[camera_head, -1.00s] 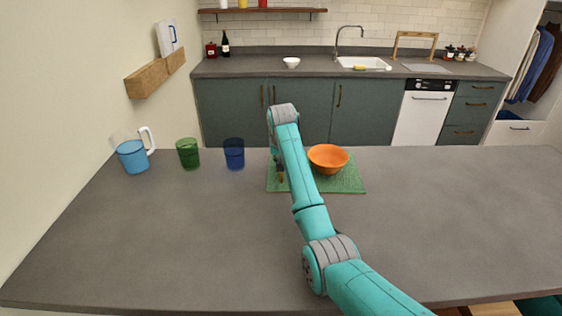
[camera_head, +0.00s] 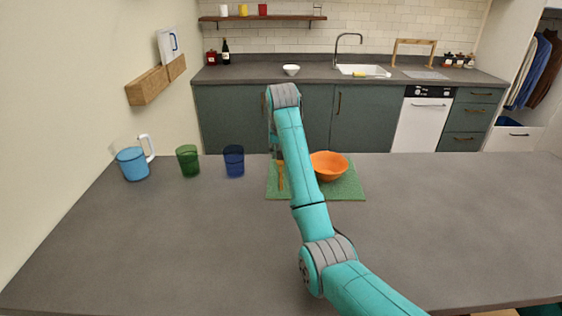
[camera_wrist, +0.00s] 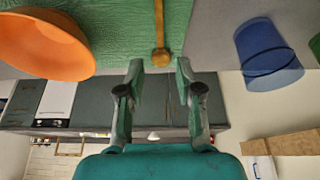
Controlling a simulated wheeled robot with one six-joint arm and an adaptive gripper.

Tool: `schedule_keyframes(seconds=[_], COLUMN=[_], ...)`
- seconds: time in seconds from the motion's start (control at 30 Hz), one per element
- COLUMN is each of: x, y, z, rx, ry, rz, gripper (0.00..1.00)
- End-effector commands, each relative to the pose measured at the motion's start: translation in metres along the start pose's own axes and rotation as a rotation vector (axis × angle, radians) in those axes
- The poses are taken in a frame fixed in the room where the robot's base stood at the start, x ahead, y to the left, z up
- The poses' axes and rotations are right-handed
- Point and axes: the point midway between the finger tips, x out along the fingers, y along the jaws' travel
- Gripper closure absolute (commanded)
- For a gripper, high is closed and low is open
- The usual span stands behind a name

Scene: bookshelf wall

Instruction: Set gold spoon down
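The gold spoon (camera_head: 281,177) lies on the green placemat (camera_head: 345,188), left of the orange bowl (camera_head: 329,166). In the wrist view, the spoon (camera_wrist: 160,35) rests on the green mat (camera_wrist: 115,25), one end near the mat's edge. The orange bowl (camera_wrist: 40,45) is at the left there. My gripper (camera_wrist: 159,72) is open, its two fingers apart with nothing between them. The spoon is clear of the fingertips. In the head view my arm hides part of the mat, and the gripper is mostly hidden behind the wrist.
A dark blue cup (camera_head: 234,161), a green cup (camera_head: 188,160) and a light blue pitcher (camera_head: 132,163) stand left of the mat on the grey counter (camera_head: 180,240). The blue cup (camera_wrist: 268,48) also shows in the wrist view. The counter's right side is clear.

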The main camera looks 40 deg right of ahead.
Motion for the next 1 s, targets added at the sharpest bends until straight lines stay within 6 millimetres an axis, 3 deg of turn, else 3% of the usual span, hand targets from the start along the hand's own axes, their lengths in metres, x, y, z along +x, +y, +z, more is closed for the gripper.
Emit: schedule_keyframes(seconds=[0.1, 0.3, 1.0], x=[-0.015, -0.025, -0.025], y=[0.000, 0.000, 0.000], z=[0.000, 0.000, 0.000], rx=[0.000, 0.000, 0.001], ry=[0.001, -0.001, -0.001], rz=[0.000, 0.000, 0.000], gripper=[0.65, 0.65, 0.65])
